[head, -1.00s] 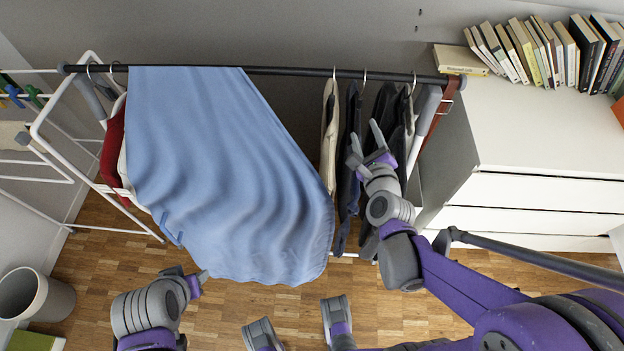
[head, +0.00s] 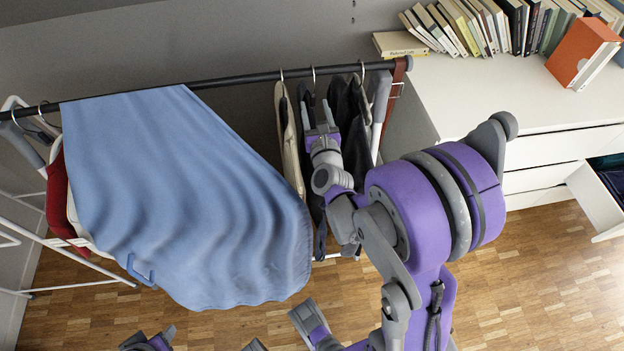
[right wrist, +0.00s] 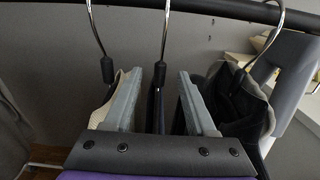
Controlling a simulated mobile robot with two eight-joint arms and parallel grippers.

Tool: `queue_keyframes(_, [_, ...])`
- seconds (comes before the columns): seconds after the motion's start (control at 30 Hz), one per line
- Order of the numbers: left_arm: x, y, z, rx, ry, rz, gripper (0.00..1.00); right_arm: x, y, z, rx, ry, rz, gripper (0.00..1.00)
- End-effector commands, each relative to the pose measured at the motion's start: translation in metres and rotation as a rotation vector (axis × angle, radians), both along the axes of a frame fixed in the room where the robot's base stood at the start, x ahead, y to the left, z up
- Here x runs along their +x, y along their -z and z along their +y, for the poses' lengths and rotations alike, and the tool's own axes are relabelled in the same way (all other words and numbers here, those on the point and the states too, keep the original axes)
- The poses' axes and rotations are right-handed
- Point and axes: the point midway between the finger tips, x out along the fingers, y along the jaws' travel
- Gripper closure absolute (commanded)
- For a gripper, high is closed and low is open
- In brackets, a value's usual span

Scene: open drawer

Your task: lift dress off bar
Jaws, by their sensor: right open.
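A dark bar (head: 235,80) runs across the rack. A large light-blue cloth (head: 185,200) is draped over its left part. Near the right end, a cream garment (head: 287,135) and dark garments (head: 358,115) hang on metal hangers; I cannot tell which piece is the dress. My right gripper (head: 319,118) is open among these garments, below the bar. In the right wrist view its fingers (right wrist: 171,85) stand either side of the middle hanger's line, with a dark garment (right wrist: 154,110) between them. My left gripper (head: 155,340) is partly cut off at the bottom; its jaws are unclear.
A white dresser (head: 470,95) stands right of the rack, with a row of books (head: 480,28) and an orange book (head: 582,52) on top. One drawer (head: 598,200) is open at the far right. A red garment (head: 57,200) hangs at the left. Wooden floor (head: 530,265) is clear at the lower right.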

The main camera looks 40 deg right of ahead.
Motion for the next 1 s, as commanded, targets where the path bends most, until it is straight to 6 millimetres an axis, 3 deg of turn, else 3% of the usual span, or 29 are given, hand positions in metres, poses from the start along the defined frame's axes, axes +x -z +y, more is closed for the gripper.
queue_keyframes(0.3, [0.0, 0.002, 0.0, 0.0, 0.0, 0.001, 0.5, 0.038, 0.002, -0.022, -0.001, 0.0, 0.0, 0.44])
queue_keyframes(0.53, [0.0, 0.002, 0.0, 0.0, 0.0, 0.001, 0.5, 0.039, 0.002, -0.022, -0.001, 0.0, 0.0, 0.46])
queue_keyframes(0.83, [0.0, 0.002, 0.0, 0.0, 0.0, 0.001, 0.5, 0.039, 0.002, -0.022, -0.001, -0.001, 0.0, 1.0])
queue_keyframes(1.0, [0.0, 0.002, 0.0, 0.0, 0.0, 0.0, 0.5, 0.039, 0.001, -0.022, -0.001, -0.001, 0.0, 1.0])
